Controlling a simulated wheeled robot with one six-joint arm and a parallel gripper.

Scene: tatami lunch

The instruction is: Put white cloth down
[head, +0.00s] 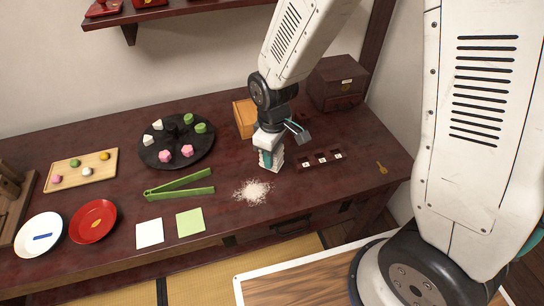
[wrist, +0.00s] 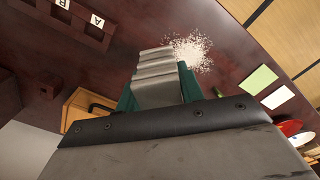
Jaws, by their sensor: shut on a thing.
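The white cloth (head: 272,161) is a pale folded bundle under my gripper (head: 270,150), over the right part of the dark red table (head: 225,160). In the wrist view the cloth (wrist: 155,70) shows as stacked grey-white folds between the two teal fingers. The gripper is shut on it. The cloth is close to the tabletop; I cannot tell whether it touches. A scatter of white grains (head: 253,190) lies just left of and nearer than the cloth, and also shows in the wrist view (wrist: 191,51).
A dark tile strip (head: 322,160) lies right of the cloth, and an orange wooden box (head: 244,118) behind it. Green tongs (head: 180,187), a black round tray (head: 150,155) and white and green squares (head: 190,222) lie left. The right front tabletop is mostly clear.

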